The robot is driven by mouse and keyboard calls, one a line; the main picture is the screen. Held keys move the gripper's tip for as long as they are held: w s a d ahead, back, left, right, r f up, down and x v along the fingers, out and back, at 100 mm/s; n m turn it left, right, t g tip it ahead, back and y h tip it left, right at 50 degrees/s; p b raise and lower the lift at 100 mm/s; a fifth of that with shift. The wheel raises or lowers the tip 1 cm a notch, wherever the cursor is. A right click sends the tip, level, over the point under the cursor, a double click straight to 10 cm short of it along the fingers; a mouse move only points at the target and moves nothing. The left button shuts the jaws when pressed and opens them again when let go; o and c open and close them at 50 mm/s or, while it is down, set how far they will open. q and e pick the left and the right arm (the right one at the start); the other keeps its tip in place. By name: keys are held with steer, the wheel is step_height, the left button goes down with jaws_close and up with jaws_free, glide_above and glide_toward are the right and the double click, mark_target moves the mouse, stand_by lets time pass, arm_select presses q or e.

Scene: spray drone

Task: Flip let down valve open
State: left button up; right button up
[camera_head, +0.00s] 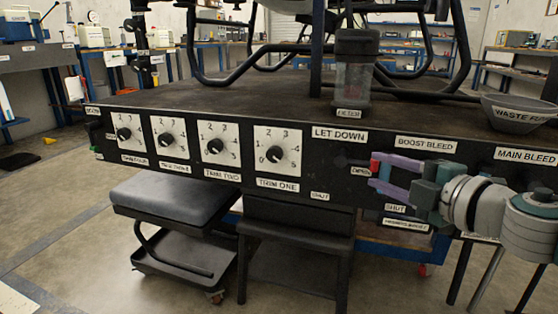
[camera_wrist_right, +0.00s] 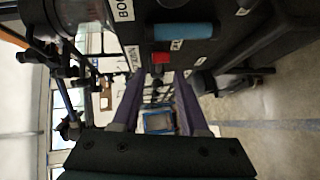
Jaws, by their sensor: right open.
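The black front panel (camera_head: 290,192) carries the LET DOWN label (camera_head: 339,134). Below it, a dark valve (camera_head: 343,161) is hard to make out against the panel. A red lever end (camera_head: 375,166) shows at the right, by the OPEN label (camera_head: 361,171); a SHUT label (camera_head: 320,196) is lower left. My right gripper (camera_head: 374,172) is open, its purple fingertips close by the red end. In the right wrist view the red end (camera_wrist_right: 160,58) shows just beyond the gap between the fingertips (camera_wrist_right: 158,78); contact cannot be told. My left gripper is not in view.
Several white trim dials (camera_head: 278,150) line the panel's left. BOOST BLEED (camera_head: 425,144) and MAIN BLEED (camera_head: 526,156) labels are at right. A blue handle (camera_wrist_right: 183,31) is near the gripper in the wrist view. A clear filter jar (camera_head: 354,80) and a grey bowl (camera_head: 515,112) stand on top.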

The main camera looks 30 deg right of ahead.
steer(key=s, duration=0.4)
steer(key=shift+a+r+p, duration=0.2)
steer(key=shift+r+p, duration=0.05)
steer(key=shift+p, duration=0.05)
